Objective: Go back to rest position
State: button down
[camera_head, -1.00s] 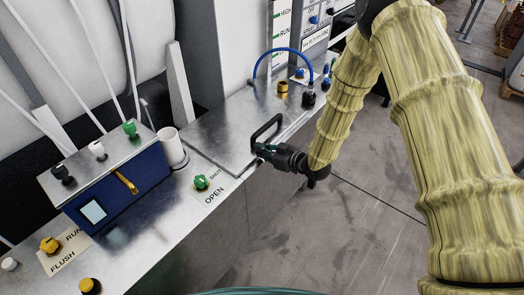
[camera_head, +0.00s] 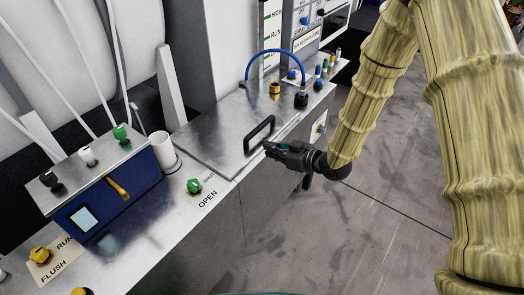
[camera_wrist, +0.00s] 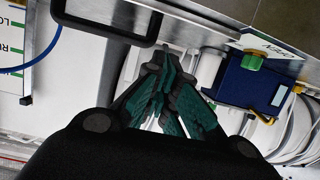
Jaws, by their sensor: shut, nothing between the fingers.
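My gripper (camera_head: 270,147) is shut and empty. It is at the front edge of the metal bench, close to the black handle (camera_head: 259,133) of the flat metal lid (camera_head: 215,135). In the wrist view my gripper's fingers (camera_wrist: 166,58) come together at their tips, and the black handle (camera_wrist: 110,22) shows just beyond them at the upper left. I cannot tell whether the fingertips touch the handle. My arm, in a yellowish sleeve, reaches in from the right.
A blue box (camera_head: 108,196) with knobs and a white cup (camera_head: 163,150) stand left of the lid. A green knob (camera_head: 194,186) sits by the front edge. A blue hose (camera_head: 275,53) arches behind the handle. The floor (camera_head: 365,225) in front is clear.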

jog(key=s+d+f+m+g+h, duration=0.1)
jog(key=s+d+f+m+h, duration=0.4)
jog(key=s+f, duration=0.45)
jog(key=s+d+f+m+g+h, duration=0.2)
jog(key=s+d+f, duration=0.55)
jog(key=f, duration=0.35)
jog(key=s+d+f+m+g+h, duration=0.2)
jog(key=s+d+f, duration=0.1)
jog(key=s, duration=0.8)
jog(key=s+d+f+m+g+h+b, duration=0.1)
jog(key=s+d+f+m+g+h, duration=0.1)
jog(key=s, duration=1)
jog(key=d+f+g, duration=0.1)
jog(key=d+f, duration=0.1)
jog(key=d, duration=0.1)
jog(key=shift+s+f+h, duration=0.15)
jog(key=shift+s+h, duration=0.15)
